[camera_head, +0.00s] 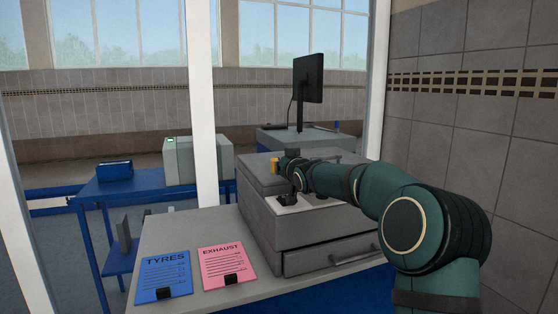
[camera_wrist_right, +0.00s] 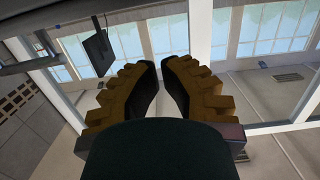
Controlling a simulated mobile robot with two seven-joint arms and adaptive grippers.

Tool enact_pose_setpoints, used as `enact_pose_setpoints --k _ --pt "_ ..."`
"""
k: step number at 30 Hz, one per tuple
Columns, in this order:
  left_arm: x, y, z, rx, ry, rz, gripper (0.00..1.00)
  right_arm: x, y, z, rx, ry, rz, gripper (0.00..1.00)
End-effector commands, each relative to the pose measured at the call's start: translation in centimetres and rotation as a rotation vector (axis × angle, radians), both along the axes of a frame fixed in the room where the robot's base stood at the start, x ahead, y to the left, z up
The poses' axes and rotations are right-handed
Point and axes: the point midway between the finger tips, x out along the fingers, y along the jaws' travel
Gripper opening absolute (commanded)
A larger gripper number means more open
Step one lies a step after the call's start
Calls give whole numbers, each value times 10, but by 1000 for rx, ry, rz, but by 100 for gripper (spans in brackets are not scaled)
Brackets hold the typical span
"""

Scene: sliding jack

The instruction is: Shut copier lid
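The grey copier (camera_head: 312,232) stands on the counter, with a drawer and handle low on its front. Its pale top bed (camera_head: 300,207) is partly uncovered. A grey slab that looks like the lid (camera_head: 257,180) is behind and left of the bed; my arm covers part of it, and its exact angle is hard to tell. My right gripper (camera_head: 278,167) is over the copier beside this slab; contact cannot be told. In the right wrist view, the yellow-brown fingers (camera_wrist_right: 160,65) have a narrow gap between dark pads, with nothing between them. My left gripper is out of view.
A blue TYRES sheet (camera_head: 163,277) and pink EXHAUST sheet (camera_head: 227,265) lie on the counter (camera_head: 190,228) left of the copier. A monitor (camera_head: 308,80) stands behind. A white post (camera_head: 201,90) rises behind the counter; a tiled wall (camera_head: 470,130) is at right.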

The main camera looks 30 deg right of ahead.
Motion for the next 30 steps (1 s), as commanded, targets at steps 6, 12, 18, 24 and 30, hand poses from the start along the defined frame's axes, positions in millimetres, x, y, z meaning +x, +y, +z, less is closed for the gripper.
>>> enact_pose_setpoints --k 6,12,18,24,30 --pt "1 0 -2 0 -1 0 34 0 -1 -5 0 0 0 0" --pt "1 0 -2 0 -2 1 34 0 -1 -5 -1 0 0 0" --pt "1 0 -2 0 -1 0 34 0 -1 -5 0 1 0 0" --pt "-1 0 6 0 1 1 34 -1 1 10 -1 -1 1 0" --pt "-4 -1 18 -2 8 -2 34 -8 10 34 -1 0 3 0"
